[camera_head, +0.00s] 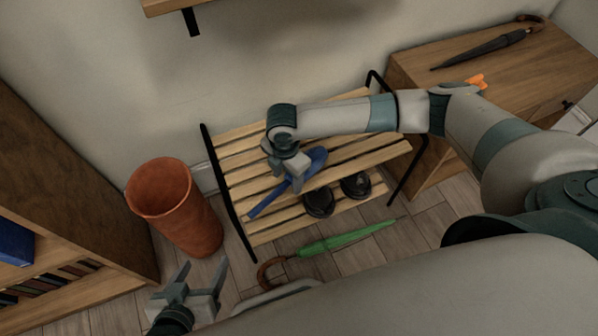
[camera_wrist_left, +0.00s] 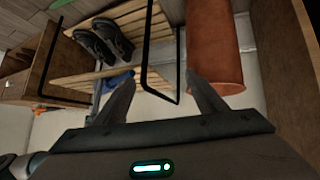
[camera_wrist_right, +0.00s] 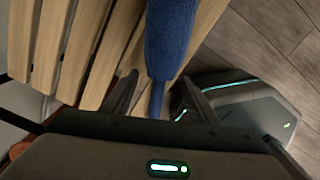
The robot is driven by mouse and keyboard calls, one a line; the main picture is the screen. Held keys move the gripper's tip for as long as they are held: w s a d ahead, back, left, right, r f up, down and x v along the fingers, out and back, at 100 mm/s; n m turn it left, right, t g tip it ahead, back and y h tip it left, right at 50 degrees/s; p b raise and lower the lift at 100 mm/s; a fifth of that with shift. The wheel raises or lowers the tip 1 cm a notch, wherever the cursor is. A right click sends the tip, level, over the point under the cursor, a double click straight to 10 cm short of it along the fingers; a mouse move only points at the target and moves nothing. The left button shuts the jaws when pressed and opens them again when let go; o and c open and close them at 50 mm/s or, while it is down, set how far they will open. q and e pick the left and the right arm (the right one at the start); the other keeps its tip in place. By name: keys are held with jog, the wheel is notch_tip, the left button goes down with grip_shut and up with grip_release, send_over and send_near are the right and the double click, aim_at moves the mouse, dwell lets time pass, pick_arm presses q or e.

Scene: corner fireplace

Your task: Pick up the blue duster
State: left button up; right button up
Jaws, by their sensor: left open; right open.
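The blue duster (camera_head: 315,163) lies on the slatted wooden rack (camera_head: 237,176), its blue head to the right and its handle pointing to the lower left. My right gripper (camera_head: 287,177) is open above the duster's middle and partly covers it. In the right wrist view the duster (camera_wrist_right: 170,35) runs lengthwise, and its thin handle passes between the open fingers (camera_wrist_right: 158,82). I cannot tell whether the fingers touch it. My left gripper (camera_head: 192,278) is open and empty at the lower left, away from the rack. Its fingers (camera_wrist_left: 160,82) also show in the left wrist view.
Black shoes (camera_head: 318,203) stand on the rack's lower shelf. A green umbrella (camera_head: 345,238) lies on the floor in front. A terracotta pot (camera_head: 178,215) stands left of the rack, beside a bookcase (camera_head: 60,180). A wooden cabinet (camera_head: 500,85) at right bears a dark umbrella (camera_head: 490,46).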

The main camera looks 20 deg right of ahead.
aim_at(287, 181)
jog(key=c, duration=1.3)
jog(key=shift+o, duration=0.2)
jog(key=shift+r, duration=0.15)
jog(key=shift+r, duration=0.25)
notch_tip(287, 181, up, 3)
jog(key=shift+r+p, duration=0.1)
jog(key=shift+p, duration=0.45)
pick_arm(q)
jog(key=a+g, duration=0.1)
jog(key=s+a+f+y+p, duration=0.1)
jog(key=s+a+g, duration=0.1)
jog(key=shift+s+a+f+g+y+p, duration=0.2)
jog(key=shift+a+f+g+y+p, duration=0.1)
jog(key=shift+a+f+p, duration=0.1)
pick_arm(e)
jog(key=s+d+r, duration=0.5)
jog(key=d+r, duration=0.2)
jog(key=d, duration=0.3)
jog(key=shift+s+d, duration=0.2)
pick_arm(q)
jog(key=shift+d, duration=0.1)
